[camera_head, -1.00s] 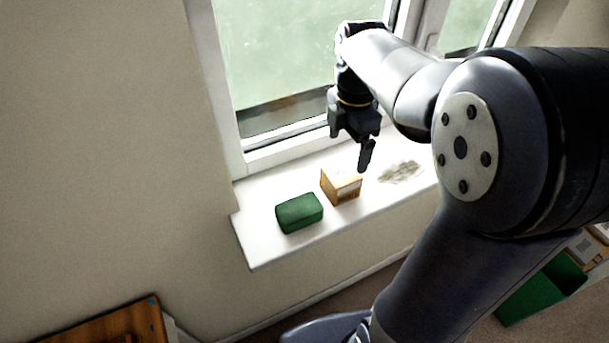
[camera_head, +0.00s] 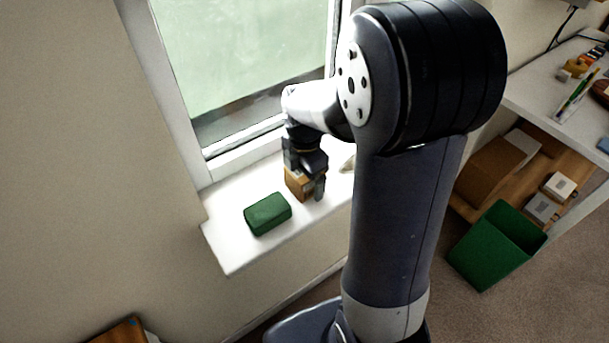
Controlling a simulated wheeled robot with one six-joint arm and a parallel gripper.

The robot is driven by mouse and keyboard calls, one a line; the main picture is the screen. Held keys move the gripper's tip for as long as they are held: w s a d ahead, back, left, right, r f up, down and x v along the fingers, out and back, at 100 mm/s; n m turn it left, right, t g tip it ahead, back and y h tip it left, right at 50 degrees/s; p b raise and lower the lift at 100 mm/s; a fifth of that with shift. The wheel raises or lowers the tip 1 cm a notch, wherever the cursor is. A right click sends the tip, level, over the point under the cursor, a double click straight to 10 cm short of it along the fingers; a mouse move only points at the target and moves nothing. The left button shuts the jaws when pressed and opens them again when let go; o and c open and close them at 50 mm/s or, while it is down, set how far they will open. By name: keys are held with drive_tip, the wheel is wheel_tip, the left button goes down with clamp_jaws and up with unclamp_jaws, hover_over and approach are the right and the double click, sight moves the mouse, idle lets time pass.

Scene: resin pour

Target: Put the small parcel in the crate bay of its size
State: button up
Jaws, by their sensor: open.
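The small parcel, a brown cardboard box (camera_head: 295,184), stands on the white windowsill (camera_head: 228,250), to the right of a green block. My gripper (camera_head: 307,186) is right over the box, pointing down, with its jaws open. One dark finger shows along the box's right side; the other finger is not clear. The gripper hides the top of the box. I cannot tell whether the fingers touch it. I cannot make out a crate with bays for certain.
The green block (camera_head: 268,214) lies close left of the box. The window (camera_head: 240,60) is behind. At right, a green bin (camera_head: 497,245) stands on the carpet beside a low wooden shelf holding a larger cardboard box (camera_head: 495,165) and white boxes, under a white desk (camera_head: 545,90).

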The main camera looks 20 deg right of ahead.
drive_tip(key=shift+r, duration=0.1)
drive_tip(key=c, duration=1.3)
